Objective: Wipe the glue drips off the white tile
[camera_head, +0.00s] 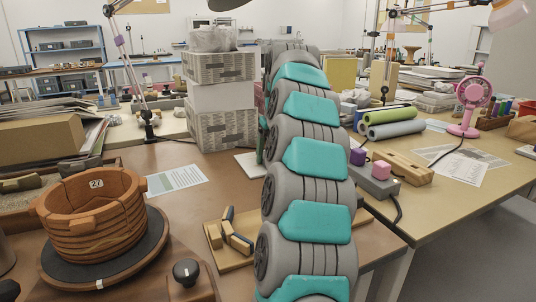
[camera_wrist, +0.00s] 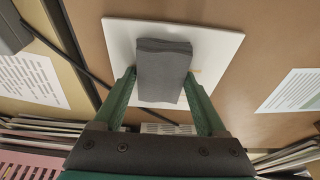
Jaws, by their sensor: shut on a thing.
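The white tile (camera_wrist: 225,45) lies flat on the brown table in the wrist view. My gripper (camera_wrist: 160,78) has its green fingers shut on a dark grey folded cloth (camera_wrist: 163,60). The cloth is over the middle of the tile and hides part of it; I cannot tell if it touches the surface. A small tan mark (camera_wrist: 196,71) shows on the tile just right of the cloth. In the head view only the left edge of the tile (camera_head: 246,166) shows; my arm hides the rest.
A printed sheet (camera_head: 176,179) lies left of the tile, and stacked boxes (camera_head: 222,128) stand behind it. A wooden tray with small pieces (camera_head: 230,240) is nearer. A dark cable (camera_wrist: 66,55) runs beside the tile.

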